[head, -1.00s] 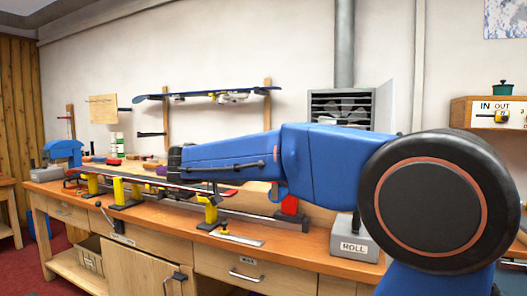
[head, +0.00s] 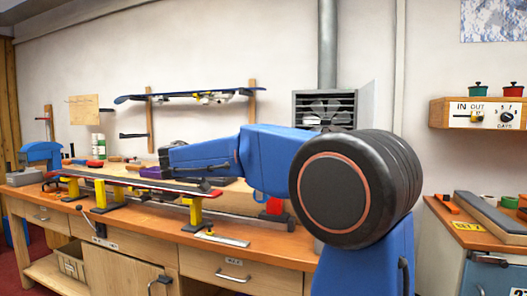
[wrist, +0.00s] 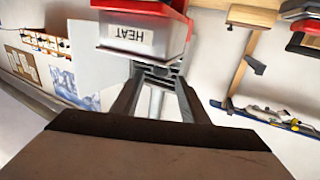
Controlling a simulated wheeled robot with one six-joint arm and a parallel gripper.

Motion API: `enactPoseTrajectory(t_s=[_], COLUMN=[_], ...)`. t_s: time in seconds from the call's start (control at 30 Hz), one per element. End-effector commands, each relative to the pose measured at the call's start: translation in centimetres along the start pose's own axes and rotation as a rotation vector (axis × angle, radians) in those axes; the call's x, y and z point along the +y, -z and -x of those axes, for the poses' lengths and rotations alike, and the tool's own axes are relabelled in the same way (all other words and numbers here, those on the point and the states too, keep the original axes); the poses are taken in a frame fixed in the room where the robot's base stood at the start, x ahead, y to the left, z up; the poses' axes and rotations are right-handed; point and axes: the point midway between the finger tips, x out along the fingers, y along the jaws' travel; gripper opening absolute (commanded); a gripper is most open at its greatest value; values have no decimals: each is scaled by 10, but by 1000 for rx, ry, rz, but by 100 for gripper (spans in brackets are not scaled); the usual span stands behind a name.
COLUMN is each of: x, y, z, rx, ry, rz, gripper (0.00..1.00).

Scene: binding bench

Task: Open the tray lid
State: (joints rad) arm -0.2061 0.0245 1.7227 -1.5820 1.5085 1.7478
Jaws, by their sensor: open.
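I cannot pick out a tray with a lid in either view. My gripper (wrist: 158,73) shows in the wrist view as two dark fingers, apart, with nothing held between them. A pale box labelled HEAT (wrist: 140,37), with a red top, appears upside down beyond the fingertips; I cannot tell whether they touch it. In the head view my arm reaches left over the workbench (head: 262,252), and its dark wrist end (head: 172,152) is above the bench; the fingers cannot be made out there.
A ski on yellow-posted supports (head: 195,208) lies along the bench. A vent hood (head: 325,108) is behind my arm. At right are a side bench (head: 452,243) and an IN/OUT shelf (head: 450,114) with pots.

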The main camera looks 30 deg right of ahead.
Motion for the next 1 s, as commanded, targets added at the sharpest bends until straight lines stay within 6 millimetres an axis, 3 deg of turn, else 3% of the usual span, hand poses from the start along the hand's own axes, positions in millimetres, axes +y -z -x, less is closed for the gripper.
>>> enactPoseTrajectory(t_s=[0.3, 0.5, 0.7, 1.0], x=[1, 0, 0, 0], y=[0, 0, 0, 0], z=[-53, -77, -89, -90], rx=[0, 0, 0, 0], ry=[-3, 0, 1, 1], rz=[0, 0, 0, 0], gripper=[40, 40, 40, 40])
